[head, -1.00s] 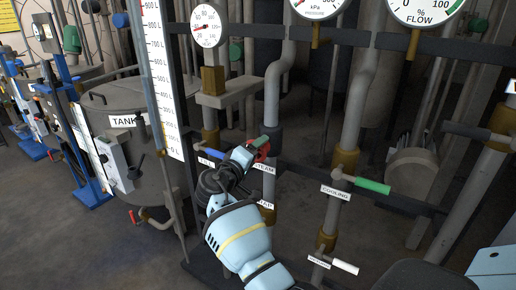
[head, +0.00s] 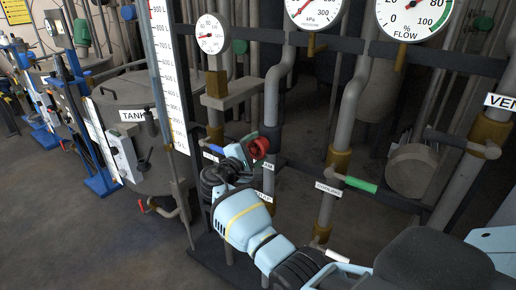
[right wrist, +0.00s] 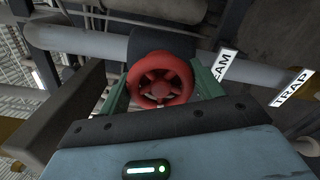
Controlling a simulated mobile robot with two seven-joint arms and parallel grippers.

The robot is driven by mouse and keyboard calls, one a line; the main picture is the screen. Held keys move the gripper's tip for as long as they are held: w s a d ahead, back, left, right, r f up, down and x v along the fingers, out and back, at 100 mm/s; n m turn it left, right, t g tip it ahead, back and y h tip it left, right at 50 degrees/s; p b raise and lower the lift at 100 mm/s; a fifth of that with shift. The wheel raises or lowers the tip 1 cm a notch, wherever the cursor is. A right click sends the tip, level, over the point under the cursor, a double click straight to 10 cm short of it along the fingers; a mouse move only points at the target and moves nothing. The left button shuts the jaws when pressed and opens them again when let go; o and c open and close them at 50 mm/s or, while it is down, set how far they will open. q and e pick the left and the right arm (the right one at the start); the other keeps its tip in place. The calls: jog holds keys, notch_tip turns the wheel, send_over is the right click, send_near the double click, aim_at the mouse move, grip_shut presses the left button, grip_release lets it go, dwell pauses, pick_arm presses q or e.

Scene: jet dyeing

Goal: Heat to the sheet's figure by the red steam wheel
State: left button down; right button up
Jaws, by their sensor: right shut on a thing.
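The red steam wheel (head: 259,148) is on a pipe behind a partly hidden STEAM label (head: 267,163). In the right wrist view the red wheel (right wrist: 160,79) sits between the green fingers of my right gripper (right wrist: 161,90), which is shut on it. Three round gauges show at the top: a small one (head: 211,34), a kPa one (head: 313,10) and a FLOW one (head: 412,17). The sheet is not clearly seen. My left gripper is out of view.
A green-handled COOLING lever (head: 360,184) is right of the wheel, and a white-handled lever (head: 337,256) is below. A tall litre scale (head: 168,90) stands to the left, in front of the tank (head: 120,95). Vertical pipes stand close around my arm.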

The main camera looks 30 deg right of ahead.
jog(key=shift+r+n, duration=0.15)
jog(key=shift+n, duration=0.25)
jog(key=o, duration=1)
jog(key=shift+v, duration=3.9)
